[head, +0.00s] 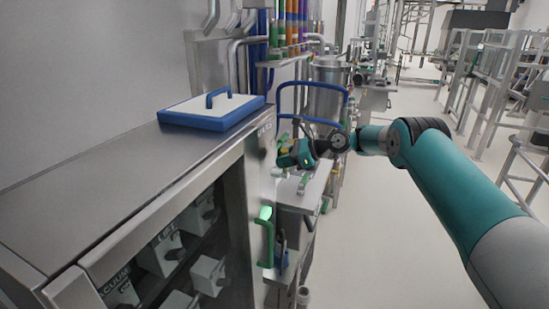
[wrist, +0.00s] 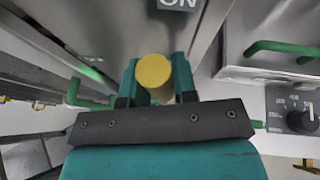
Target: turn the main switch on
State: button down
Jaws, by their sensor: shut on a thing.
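The main switch appears as a round yellow knob (wrist: 153,71) in the wrist view, on a grey metal panel below a sign reading "ON". My gripper (wrist: 156,82) is shut on it, with one teal finger on each side of the knob. In the head view my gripper (head: 286,154) is at the right end face of the steel cabinet (head: 105,178), near its top corner. The knob cannot be made out in the head view, and its turned position cannot be told.
A blue-and-white lid with a handle (head: 212,109) lies on the cabinet top. A green handle (head: 266,236) sticks out below my gripper. The wrist view shows another green handle (wrist: 268,47) and a black dial (wrist: 301,117) at right. Open floor (head: 375,240) lies right.

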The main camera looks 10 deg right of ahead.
jog(key=shift+w+d+m+y, duration=0.35)
jog(key=shift+d+m+y, duration=0.05)
jog(key=shift+m, duration=0.1)
dwell(0.3)
jog(key=c, duration=0.9)
grip_release()
jog(key=shift+a, duration=0.1)
jog(key=p+v, duration=0.2)
jog(key=v, duration=1.5)
jog(key=shift+w+d+r, duration=0.25)
jog(key=shift+r, duration=0.1)
